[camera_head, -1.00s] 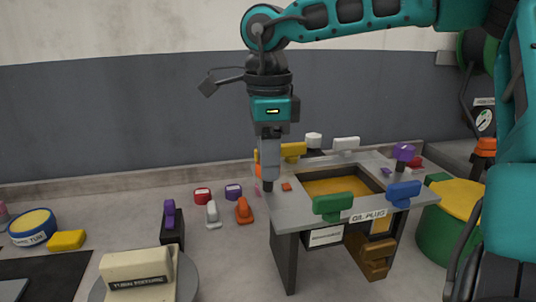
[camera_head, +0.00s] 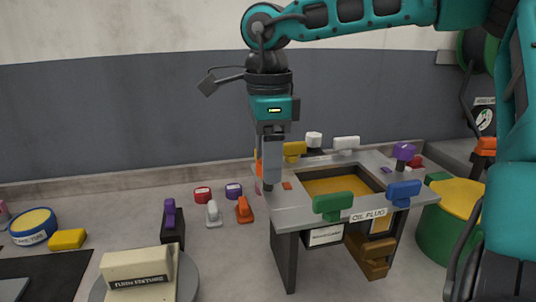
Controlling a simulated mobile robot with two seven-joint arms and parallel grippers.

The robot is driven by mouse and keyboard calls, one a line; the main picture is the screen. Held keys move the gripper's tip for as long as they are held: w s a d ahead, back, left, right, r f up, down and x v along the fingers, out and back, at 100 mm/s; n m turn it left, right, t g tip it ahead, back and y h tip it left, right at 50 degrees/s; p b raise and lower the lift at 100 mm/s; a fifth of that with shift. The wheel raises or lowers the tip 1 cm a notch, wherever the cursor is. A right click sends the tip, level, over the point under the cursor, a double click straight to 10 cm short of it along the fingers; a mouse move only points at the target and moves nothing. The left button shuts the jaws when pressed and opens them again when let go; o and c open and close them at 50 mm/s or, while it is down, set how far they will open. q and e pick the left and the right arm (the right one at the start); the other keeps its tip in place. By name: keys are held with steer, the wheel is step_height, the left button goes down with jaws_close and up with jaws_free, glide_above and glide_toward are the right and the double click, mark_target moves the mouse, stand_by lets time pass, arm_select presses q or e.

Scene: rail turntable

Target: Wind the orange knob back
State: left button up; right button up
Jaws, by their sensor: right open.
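An orange knob (camera_head: 258,165) stands at the left edge of the grey table-like stand (camera_head: 293,212); only a thin strip of it shows, the rest hidden behind my right gripper. My right gripper (camera_head: 269,184) points straight down over the stand's left corner, with its fingers overlapping the knob in the picture. The fingers are seen edge-on, so whether they touch the knob cannot be told. A small orange square (camera_head: 287,186) lies on the stand's top just right of the fingers. My left gripper is not in view.
Green (camera_head: 333,206), blue (camera_head: 403,193), yellow (camera_head: 294,151), white (camera_head: 346,143) and purple (camera_head: 403,152) knobs ring the stand's opening. A loose orange handle (camera_head: 244,210) and a grey one (camera_head: 213,214) lie left of it. A turntable with a cream block (camera_head: 138,270) stands front left.

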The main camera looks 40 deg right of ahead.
step_height(320, 180, up, 13)
steer(key=p, duration=0.1)
stand_by(0.4)
stand_by(0.3)
steer(key=shift+f, duration=0.15)
